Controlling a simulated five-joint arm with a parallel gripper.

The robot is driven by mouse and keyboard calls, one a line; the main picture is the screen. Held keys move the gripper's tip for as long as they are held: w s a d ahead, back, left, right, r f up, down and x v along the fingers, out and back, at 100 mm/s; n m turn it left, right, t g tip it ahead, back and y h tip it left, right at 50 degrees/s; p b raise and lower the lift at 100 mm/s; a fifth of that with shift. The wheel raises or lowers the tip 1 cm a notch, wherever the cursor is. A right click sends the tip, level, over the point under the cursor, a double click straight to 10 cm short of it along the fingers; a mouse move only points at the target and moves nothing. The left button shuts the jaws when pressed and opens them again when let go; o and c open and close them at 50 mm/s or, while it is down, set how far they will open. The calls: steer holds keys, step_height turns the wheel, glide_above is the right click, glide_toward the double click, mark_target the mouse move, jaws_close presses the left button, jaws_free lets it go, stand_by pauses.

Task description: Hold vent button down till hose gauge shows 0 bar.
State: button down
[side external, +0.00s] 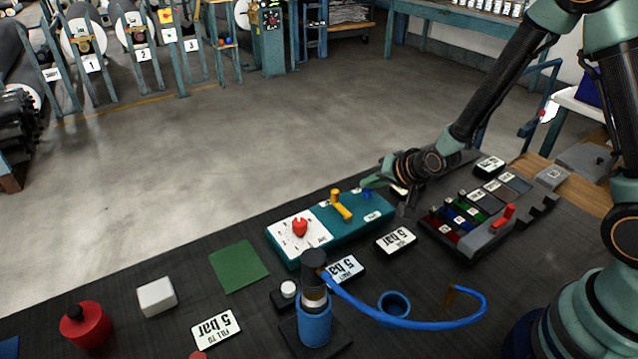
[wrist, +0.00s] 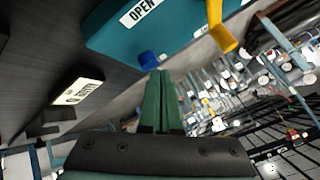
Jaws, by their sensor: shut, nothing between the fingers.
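A teal panel (side external: 347,234) carries a white dial face with a red knob (side external: 300,227), a yellow lever (side external: 341,206) and a small blue button (side external: 367,194). My gripper (side external: 368,183) is shut and empty at the panel's far right end, close by the button. In the wrist view the green fingertips (wrist: 160,74) lie right beside the blue button (wrist: 148,60); I cannot tell whether they touch or press it. A blue hose (side external: 400,322) runs from a black-topped blue cylinder (side external: 315,318). I cannot make out a gauge reading.
Printed cards, one reading "FILL TO 5 bar" (side external: 216,328), lie on the dark bench. A tray of coloured pieces (side external: 470,226) stands right of the panel. A red canister (side external: 85,325), a white block (side external: 157,296) and a green mat (side external: 239,266) are at left.

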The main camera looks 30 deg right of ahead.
steer(key=shift+f, duration=0.5)
stand_by(1.8)
stand_by(1.4)
steer(key=shift+r, duration=1)
steer(key=shift+r, duration=2.5)
steer(key=shift+r, duration=0.1)
steer(key=s+d+r+n+g, duration=0.1)
steer(key=s+r+n+g, duration=0.2)
steer(key=s+r+n, duration=0.5)
steer(key=s+r, duration=0.6)
steer(key=s, duration=0.4)
steer(key=shift+g, duration=0.3)
